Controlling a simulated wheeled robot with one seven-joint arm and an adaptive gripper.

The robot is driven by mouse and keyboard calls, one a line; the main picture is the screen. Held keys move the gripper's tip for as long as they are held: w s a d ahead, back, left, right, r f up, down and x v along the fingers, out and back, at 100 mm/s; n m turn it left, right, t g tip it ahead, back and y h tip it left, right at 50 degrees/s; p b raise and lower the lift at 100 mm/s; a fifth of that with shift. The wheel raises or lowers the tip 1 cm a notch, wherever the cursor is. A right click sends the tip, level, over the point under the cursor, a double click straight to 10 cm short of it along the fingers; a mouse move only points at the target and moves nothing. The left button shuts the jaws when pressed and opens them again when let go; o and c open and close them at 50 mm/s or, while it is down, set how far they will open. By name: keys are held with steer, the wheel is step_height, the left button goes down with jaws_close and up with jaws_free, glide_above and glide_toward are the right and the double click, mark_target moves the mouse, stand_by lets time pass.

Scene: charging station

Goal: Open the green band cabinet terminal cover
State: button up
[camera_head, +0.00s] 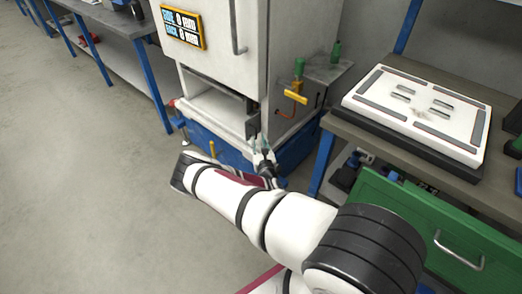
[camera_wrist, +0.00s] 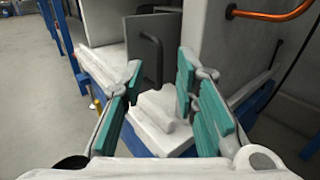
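A white cabinet (camera_head: 215,40) stands at the back centre, with an orange-framed display on its front and an open recess low down. A small grey panel with a dark handle (camera_wrist: 152,50) shows ahead of my gripper in the wrist view; it may be the terminal cover. I cannot make out a green band on it. In the head view a dark piece (camera_head: 252,128) sits at the recess's right edge. My gripper (camera_head: 261,145), with teal finger pads, is in front of that edge. In the wrist view my gripper (camera_wrist: 162,80) is open, with nothing between the pads.
An orange pipe (camera_wrist: 270,15) is at the upper right in the wrist view. A workbench with a white tray (camera_head: 420,110) and a green drawer (camera_head: 430,225) lies right. The left floor is clear.

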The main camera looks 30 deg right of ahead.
steer(key=v, duration=0.5)
steer(key=shift+s+a, duration=0.1)
steer(key=shift+s, duration=0.05)
